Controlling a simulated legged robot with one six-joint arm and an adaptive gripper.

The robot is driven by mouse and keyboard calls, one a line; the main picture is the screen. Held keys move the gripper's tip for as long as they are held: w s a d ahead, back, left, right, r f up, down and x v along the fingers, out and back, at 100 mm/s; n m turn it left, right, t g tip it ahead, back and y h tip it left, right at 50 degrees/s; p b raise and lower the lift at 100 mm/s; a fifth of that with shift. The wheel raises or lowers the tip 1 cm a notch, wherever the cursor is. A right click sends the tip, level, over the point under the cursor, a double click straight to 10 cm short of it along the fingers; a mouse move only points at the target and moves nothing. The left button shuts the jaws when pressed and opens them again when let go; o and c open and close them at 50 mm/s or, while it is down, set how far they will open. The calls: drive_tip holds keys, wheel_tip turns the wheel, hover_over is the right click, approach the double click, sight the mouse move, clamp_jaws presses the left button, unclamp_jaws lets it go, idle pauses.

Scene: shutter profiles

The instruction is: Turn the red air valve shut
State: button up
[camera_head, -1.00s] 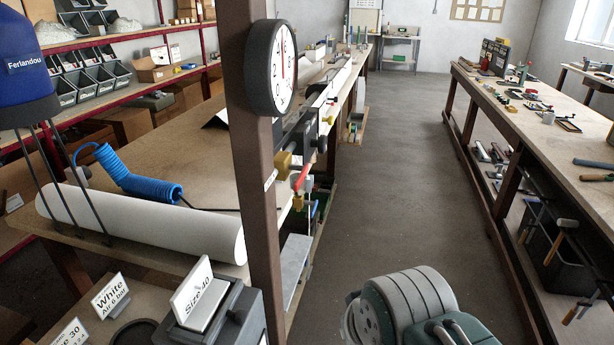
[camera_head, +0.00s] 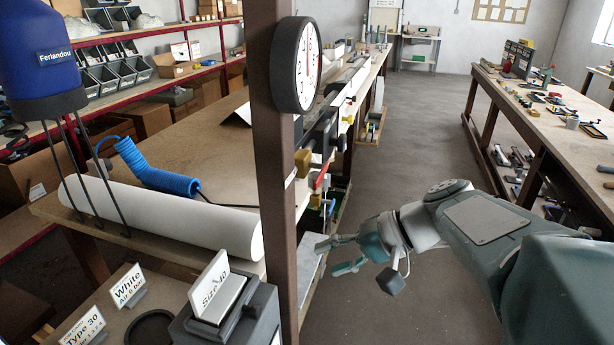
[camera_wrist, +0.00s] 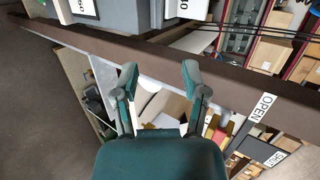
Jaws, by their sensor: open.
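The air valve's red handle (camera_head: 322,172) shows just right of the brown post, beside brass fittings (camera_head: 303,162), and looks tilted in the head view. In the wrist view a small red and yellow part (camera_wrist: 219,136), probably the valve, sits right of my gripper, partly hidden by the right finger. Labels OPEN (camera_wrist: 263,114) and SHUT (camera_wrist: 267,153) are close to it. My gripper (camera_head: 335,256) is open and empty, below and slightly right of the valve, apart from it. Its two spread fingers also show in the wrist view (camera_wrist: 159,76).
The brown post (camera_head: 272,180) carries a round gauge (camera_head: 297,65) above the valve. The bench (camera_head: 230,120) lies behind, with a white roll (camera_head: 165,218) and blue hose (camera_head: 160,178). The floor aisle (camera_head: 410,130) is clear up to the right bench (camera_head: 560,140).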

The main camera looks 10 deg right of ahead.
sight(320, 182)
drive_tip(key=w+d+r+m+t+y, duration=0.2)
drive_tip(key=w+d+r+t+y, duration=0.35)
drive_tip(key=w+d, duration=0.35)
drive_tip(key=shift+h, duration=0.25)
drive_tip(key=x, duration=0.9)
drive_tip(key=shift+s+a+r, duration=0.25)
drive_tip(key=shift+a+r, duration=0.1)
drive_tip(key=shift+a, duration=0.1)
clamp_jaws()
